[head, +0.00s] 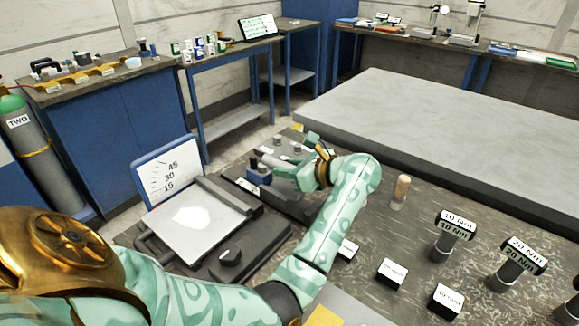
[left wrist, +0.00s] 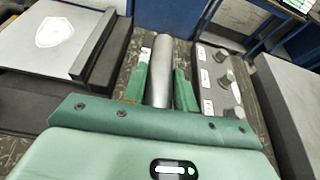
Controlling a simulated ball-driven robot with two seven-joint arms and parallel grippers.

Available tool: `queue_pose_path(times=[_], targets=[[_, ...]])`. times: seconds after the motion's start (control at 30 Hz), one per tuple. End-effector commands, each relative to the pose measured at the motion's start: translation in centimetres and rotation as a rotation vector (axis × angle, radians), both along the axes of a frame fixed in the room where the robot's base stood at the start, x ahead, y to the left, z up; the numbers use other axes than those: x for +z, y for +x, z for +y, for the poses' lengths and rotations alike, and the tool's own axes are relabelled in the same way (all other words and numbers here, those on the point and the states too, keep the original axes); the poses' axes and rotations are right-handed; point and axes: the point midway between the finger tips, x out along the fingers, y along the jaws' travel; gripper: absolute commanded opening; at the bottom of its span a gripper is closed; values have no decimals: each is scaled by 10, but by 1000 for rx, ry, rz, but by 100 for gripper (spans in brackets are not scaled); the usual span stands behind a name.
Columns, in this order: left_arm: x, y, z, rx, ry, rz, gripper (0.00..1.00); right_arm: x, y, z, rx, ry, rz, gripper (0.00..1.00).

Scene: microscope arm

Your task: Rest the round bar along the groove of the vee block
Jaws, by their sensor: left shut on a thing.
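The round bar (left wrist: 160,75) is a smooth grey cylinder between the fingers of my left gripper (left wrist: 160,88) in the left wrist view. It points away from the palm. In the head view the left gripper (head: 290,168) is over the far middle of the dark bench, shut on the bar, whose pale grey length (head: 270,160) shows beside the fingers. A small blue block (head: 258,176) stands just below the bar there; I cannot tell whether it is the vee block or whether the bar touches it. No groove shows clearly. My right gripper is not in view.
A grey plate fixture (head: 195,222) with an angle-scale board (head: 166,172) stands left of the gripper. A row of labelled knobs (left wrist: 222,78) lies to the right in the wrist view. A wooden peg (head: 400,190) and torque tools (head: 452,235) stand on the right.

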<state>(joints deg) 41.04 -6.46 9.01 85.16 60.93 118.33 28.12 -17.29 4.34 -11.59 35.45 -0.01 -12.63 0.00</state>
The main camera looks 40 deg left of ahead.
Motion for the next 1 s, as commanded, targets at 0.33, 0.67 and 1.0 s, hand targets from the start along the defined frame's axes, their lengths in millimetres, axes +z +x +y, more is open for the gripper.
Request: queue_pose_path(times=[0.33,0.67,1.0], targets=[[-26,1,0,-1,5,0,0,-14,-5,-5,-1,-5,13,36],[-41,0,0,-1,4,-2,0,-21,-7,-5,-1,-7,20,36],[-40,0,0,-1,3,-2,54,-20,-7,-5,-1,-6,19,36]])
